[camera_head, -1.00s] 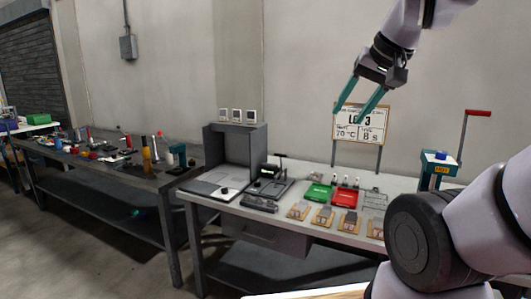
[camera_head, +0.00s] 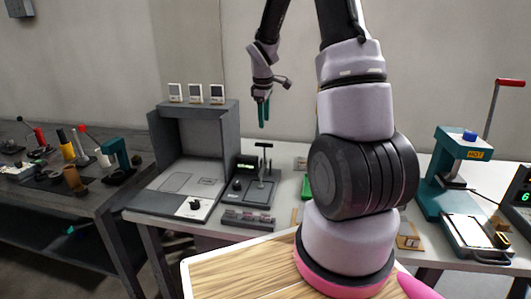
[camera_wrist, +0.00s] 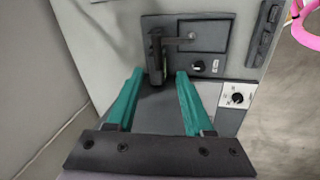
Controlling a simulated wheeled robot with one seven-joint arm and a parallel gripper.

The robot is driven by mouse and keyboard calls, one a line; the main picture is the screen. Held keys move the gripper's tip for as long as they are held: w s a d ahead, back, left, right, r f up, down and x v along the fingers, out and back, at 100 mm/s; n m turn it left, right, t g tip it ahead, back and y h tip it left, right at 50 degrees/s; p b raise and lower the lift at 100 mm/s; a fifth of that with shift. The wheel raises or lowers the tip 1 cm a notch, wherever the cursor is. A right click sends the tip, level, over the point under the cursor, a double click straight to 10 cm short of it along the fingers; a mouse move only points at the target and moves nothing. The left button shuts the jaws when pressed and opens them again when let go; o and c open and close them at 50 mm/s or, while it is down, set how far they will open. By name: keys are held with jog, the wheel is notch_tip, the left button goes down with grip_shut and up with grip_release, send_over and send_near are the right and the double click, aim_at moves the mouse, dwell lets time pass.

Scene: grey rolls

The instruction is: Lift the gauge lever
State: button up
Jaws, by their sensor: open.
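The gauge (camera_head: 257,188) is a dark flat unit with a small display and a knob, standing on the grey bench right of the booth. Its lever (camera_head: 264,152) is an upright black stem with a short crossbar on top. My gripper (camera_head: 264,124) hangs above the gauge, teal fingers pointing down. In the wrist view my gripper (camera_wrist: 157,75) is open and empty. The gauge (camera_wrist: 207,36) shows ahead of the fingertips there. A black upright part with a horizontal arm, seemingly the lever (camera_wrist: 178,39), lies just beyond them. I see no contact.
A grey booth (camera_head: 160,122) stands left of the gauge, with a knobbed panel in front. A strip with several buttons (camera_head: 248,218) lies before the gauge. A teal press (camera_head: 457,170) with a red-handled lever stands at right. My arm hides the bench's middle.

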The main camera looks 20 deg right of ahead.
notch_tip(320, 180, down, 5)
jog(key=w+n, duration=0.2)
send_over(266, 165)
jog(key=shift+g, duration=0.3)
notch_tip(266, 165, down, 11)
jog(key=shift+r, duration=0.1)
grip_shut()
dwell(1.1)
